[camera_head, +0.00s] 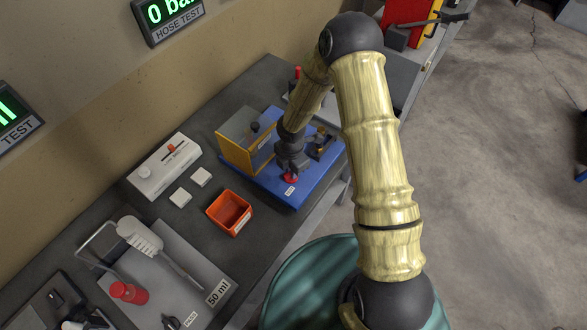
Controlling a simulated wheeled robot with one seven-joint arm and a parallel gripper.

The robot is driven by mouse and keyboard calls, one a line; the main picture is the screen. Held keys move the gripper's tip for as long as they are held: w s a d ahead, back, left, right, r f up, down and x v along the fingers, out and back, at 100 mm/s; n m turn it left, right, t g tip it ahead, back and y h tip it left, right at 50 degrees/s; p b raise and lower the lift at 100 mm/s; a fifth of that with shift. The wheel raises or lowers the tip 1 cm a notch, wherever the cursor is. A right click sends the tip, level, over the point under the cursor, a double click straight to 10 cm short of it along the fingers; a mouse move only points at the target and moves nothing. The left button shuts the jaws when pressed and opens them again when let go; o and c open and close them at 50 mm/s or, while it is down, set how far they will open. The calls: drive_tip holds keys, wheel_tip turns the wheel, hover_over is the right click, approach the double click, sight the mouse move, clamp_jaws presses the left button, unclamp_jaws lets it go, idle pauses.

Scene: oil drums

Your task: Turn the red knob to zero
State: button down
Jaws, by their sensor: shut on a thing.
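A red knob (291,177) shows at the front of a blue base plate (283,193) on the bench. My gripper (291,170) points down at it from above and is shut on it. My gripper hides most of the knob, so I cannot tell where it points. A green-lit display (172,14) on the wall above the label "HOSE TEST" reads "0 ba", its right end being cut off.
A yellow-framed panel box (236,153) stands on the plate left of my gripper, with brass fittings (322,142) to the right. An orange bin (216,222), a white box (160,172) and a grey board with a red-capped piece (130,293) lie farther left.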

drive_tip(key=c, duration=1.4)
unclamp_jaws()
drive_tip(key=shift+c, duration=0.2)
drive_tip(key=shift+r, duration=0.1)
wheel_tip(320, 180, up, 17)
drive_tip(key=b, duration=0.1)
drive_tip(key=shift+r, duration=0.15)
drive_tip(key=s+d+r+m+t, duration=0.1)
drive_tip(key=s+d+r+m, duration=0.2)
drive_tip(key=m, duration=0.9)
drive_tip(key=s+d+r+m+t, duration=0.1)
drive_tip(key=s+d+r+m, duration=0.3)
drive_tip(key=s+d+m, duration=0.6)
drive_tip(key=d+m, duration=0.1)
drive_tip(key=m, duration=0.2)
drive_tip(key=shift+r+m+t, duration=0.25)
drive_tip(key=shift+m+t, duration=0.05)
